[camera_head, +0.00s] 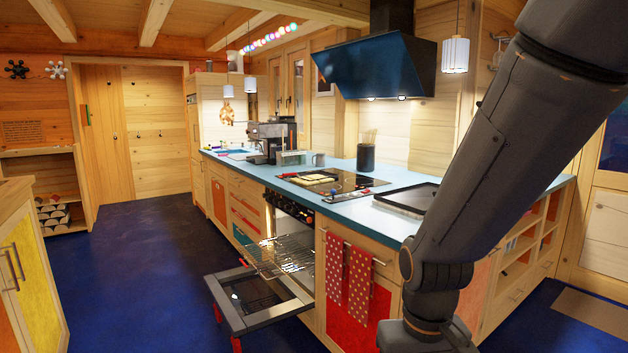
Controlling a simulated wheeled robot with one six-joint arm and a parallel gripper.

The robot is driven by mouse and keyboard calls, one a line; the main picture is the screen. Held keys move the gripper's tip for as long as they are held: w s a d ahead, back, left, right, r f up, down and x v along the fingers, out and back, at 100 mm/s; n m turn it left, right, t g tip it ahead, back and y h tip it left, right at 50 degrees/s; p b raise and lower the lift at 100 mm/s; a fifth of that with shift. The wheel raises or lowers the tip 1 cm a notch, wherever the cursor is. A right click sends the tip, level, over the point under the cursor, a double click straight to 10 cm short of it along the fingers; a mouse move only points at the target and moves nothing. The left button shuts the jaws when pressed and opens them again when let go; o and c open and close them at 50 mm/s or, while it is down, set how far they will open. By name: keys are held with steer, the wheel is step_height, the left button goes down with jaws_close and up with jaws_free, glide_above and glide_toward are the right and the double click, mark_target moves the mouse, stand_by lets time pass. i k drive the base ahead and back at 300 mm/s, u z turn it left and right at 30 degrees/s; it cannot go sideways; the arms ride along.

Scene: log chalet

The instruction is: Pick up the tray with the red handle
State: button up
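A flat dark tray (405,197) lies on the blue counter, right of the cooktop, and my arm covers its right end. I see no red handle on its visible part. A small red item (366,190) lies on the counter between this tray and the cooktop; I cannot tell what it belongs to. A light yellowish flat thing (320,179) rests on the cooktop. My arm crosses the right side of the view. My gripper is out of view.
The oven door (255,299) hangs open low over the floor, with red parts at its outer edge. A wire rack (283,252) sticks out of the oven. Spotted red towels (334,268) hang on the counter front. The blue floor (150,260) is clear to the left.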

mark_target(312, 178)
steer(key=u, duration=0.5)
steer(key=i, duration=3.2)
steer(key=z, duration=0.6)
